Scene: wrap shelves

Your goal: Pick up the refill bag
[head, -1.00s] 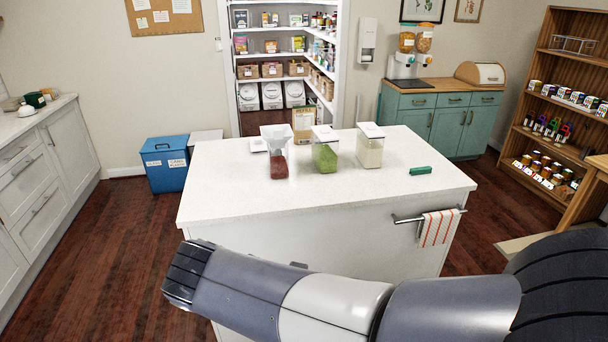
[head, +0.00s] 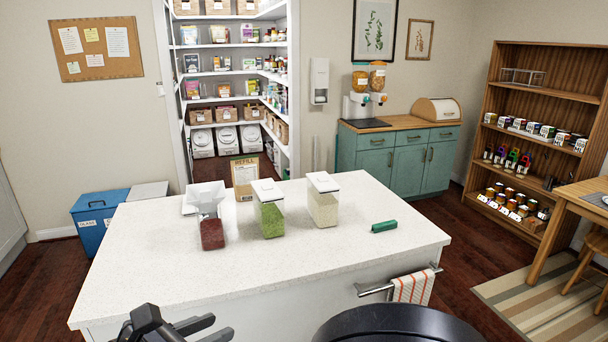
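The refill bag (head: 245,176) is a brown paper bag with a printed label reading "REFILL". It stands upright at the far side of the white island counter (head: 150,265), behind the containers. Its lower part is partly hidden by the green-filled container. My gripper (head: 172,330) shows only in part at the bottom left edge of the head view, as dark pieces cut off by the frame. It is on the near side of the island, well away from the bag.
A green object (head: 384,226) lies to the right. The counter's near part is clear. A towel (head: 412,288) hangs in front.

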